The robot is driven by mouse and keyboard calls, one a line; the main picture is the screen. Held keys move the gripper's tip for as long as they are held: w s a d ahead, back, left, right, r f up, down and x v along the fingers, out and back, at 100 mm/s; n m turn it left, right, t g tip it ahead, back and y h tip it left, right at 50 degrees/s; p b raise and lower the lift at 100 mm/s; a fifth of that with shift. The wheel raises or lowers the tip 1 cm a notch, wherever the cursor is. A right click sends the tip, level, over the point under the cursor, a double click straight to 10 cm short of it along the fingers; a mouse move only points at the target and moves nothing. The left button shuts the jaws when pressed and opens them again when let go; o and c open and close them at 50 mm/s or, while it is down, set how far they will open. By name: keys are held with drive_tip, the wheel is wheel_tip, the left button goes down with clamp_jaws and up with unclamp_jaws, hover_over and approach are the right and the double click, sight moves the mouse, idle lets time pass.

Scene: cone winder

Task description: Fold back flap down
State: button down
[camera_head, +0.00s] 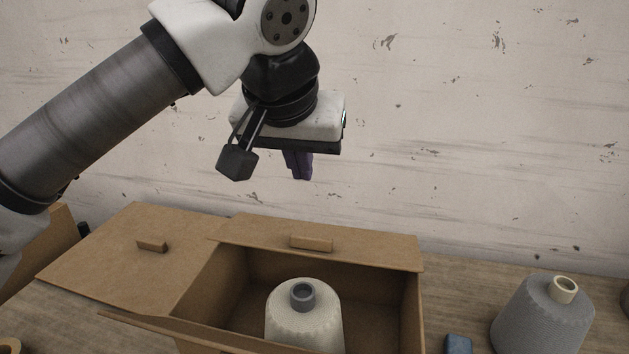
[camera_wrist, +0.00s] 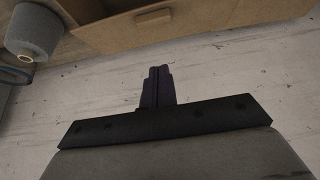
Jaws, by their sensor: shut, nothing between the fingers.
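An open cardboard box (camera_head: 423,315) stands on the table at the lower middle of the head view. Its back flap (camera_head: 365,250) stands outward along the far rim, with a small cardboard tab (camera_head: 311,242) on it. A pale yarn cone (camera_head: 304,325) stands upright inside the box. My gripper (camera_head: 301,178) is above and behind the back flap, clear of it, with its purple fingers shut and empty. In the wrist view the shut fingers (camera_wrist: 158,72) point toward a cardboard panel with a tab (camera_wrist: 153,17), apart from it.
The left flap (camera_head: 125,255) spreads outward to the left, and a front flap edge (camera_head: 180,330) shows low in the head view. A pale wall rises close behind.

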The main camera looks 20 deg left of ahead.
drive_tip(key=p+x, duration=0.2)
drive_tip(key=x, duration=0.6)
drive_tip(key=shift+w+f, duration=0.1)
drive_tip(key=shift+f, duration=0.1)
drive_tip(key=p, duration=0.1)
hover_over(308, 249)
drive_tip(key=shift+w+f, duration=0.15)
drive_tip(key=shift+f, duration=2)
drive_tip(key=b, duration=0.1)
drive_tip(key=f+b, duration=0.1)
drive_tip(key=b, duration=0.1)
drive_tip(key=shift+s+f+t, duration=0.25)
drive_tip(key=shift+t, duration=0.05)
drive_tip(key=s+f+t+b, duration=0.1)
drive_tip(key=f+t+b, duration=0.1)
drive_tip(key=b, duration=0.6)
drive_tip(key=shift+s+f+b, duration=0.15)
drive_tip(key=shift+s+b, duration=0.05)
drive_tip(key=shift+b, duration=0.15)
drive_tip(key=shift+s+t+b, duration=0.1)
drive_tip(key=shift+t+b, duration=0.25)
drive_tip(key=shift+t, duration=0.05)
drive_tip(key=shift+r, duration=0.2)
